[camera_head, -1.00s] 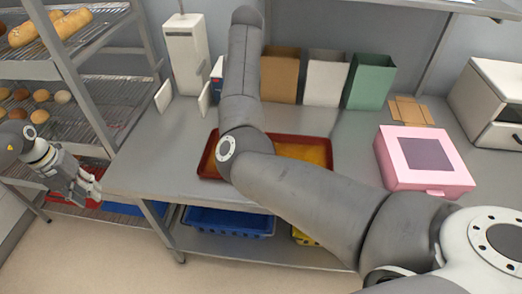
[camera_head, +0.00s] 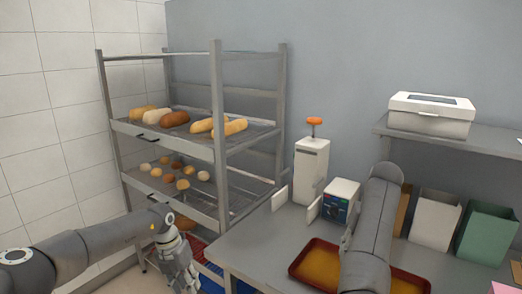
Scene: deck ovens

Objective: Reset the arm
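My arm from the lower left ends in the left gripper (camera_head: 184,282), which hangs fingers down beside the rack, near the table's left end. I see nothing held in it, but its fingertips are too small and too near the lower edge to judge the opening. My other arm (camera_head: 368,235) rises from the bottom, right of centre, across the red tray (camera_head: 302,262). I cannot make out the right gripper on it; the arm link covers what lies behind.
A metal rack (camera_head: 217,140) with breads and rolls stands at left. The grey table (camera_head: 250,246) carries a white dispenser (camera_head: 311,168), a small box with a blue panel (camera_head: 340,200), and white (camera_head: 435,220) and green (camera_head: 485,235) bins. A white case (camera_head: 430,115) sits on a shelf.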

